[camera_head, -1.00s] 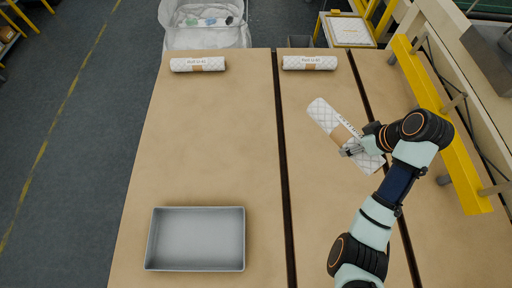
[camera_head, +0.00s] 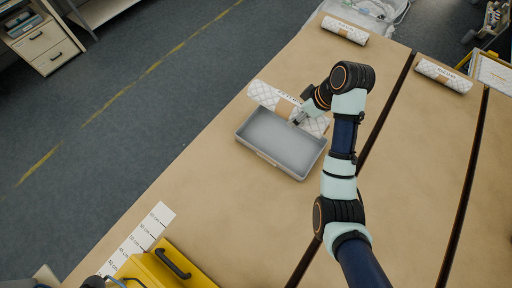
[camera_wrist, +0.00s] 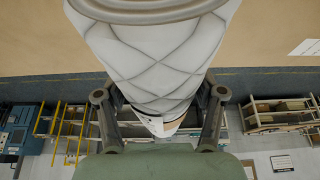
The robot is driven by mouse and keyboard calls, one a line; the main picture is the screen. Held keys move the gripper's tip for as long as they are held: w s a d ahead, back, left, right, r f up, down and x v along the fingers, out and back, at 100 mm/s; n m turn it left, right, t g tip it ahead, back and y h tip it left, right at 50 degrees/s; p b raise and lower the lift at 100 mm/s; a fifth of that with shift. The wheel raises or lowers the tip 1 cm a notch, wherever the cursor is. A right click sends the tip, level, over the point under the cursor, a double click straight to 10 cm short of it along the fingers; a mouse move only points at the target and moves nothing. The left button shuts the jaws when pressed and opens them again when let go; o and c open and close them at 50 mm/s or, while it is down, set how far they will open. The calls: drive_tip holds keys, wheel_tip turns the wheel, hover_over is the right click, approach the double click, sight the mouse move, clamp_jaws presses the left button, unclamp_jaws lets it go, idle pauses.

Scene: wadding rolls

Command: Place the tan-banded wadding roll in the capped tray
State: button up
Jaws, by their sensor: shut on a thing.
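My gripper (camera_head: 298,117) is shut on a white quilted wadding roll (camera_head: 263,94) with a tan band, gripped near its middle. The roll is held aslant at the far rim of the grey tray (camera_head: 262,155), overlapping that rim in the head view. I cannot tell its exact height above the tray. The tray looks open-topped and its visible floor is empty; I see no cap. In the wrist view the roll (camera_wrist: 160,55) fills the upper middle between the two fingers (camera_wrist: 160,112), and the tray does not clearly show.
Two more white rolls with tan bands lie on the table, one at the far edge (camera_head: 345,29) and one at the right (camera_head: 443,75). A yellow box (camera_head: 165,268) with a black handle and a white scale strip (camera_head: 145,232) are at the lower left. Table around the tray is clear.

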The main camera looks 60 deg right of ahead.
sight(286, 146)
drive_tip(key=shift+w+a, duration=0.1)
drive_tip(key=shift+f, duration=0.2)
wheel_tip(286, 146, down, 20)
drive_tip(key=b, duration=0.3)
drive_tip(key=shift+r, duration=0.2)
drive_tip(key=shift+f+b, duration=0.1)
drive_tip(key=shift+b, duration=0.2)
drive_tip(key=o, duration=1.2)
drive_tip(key=shift+c, duration=0.2)
drive_tip(key=p+v, duration=0.2)
drive_tip(key=v, duration=1)
drive_tip(key=shift+p, duration=0.35)
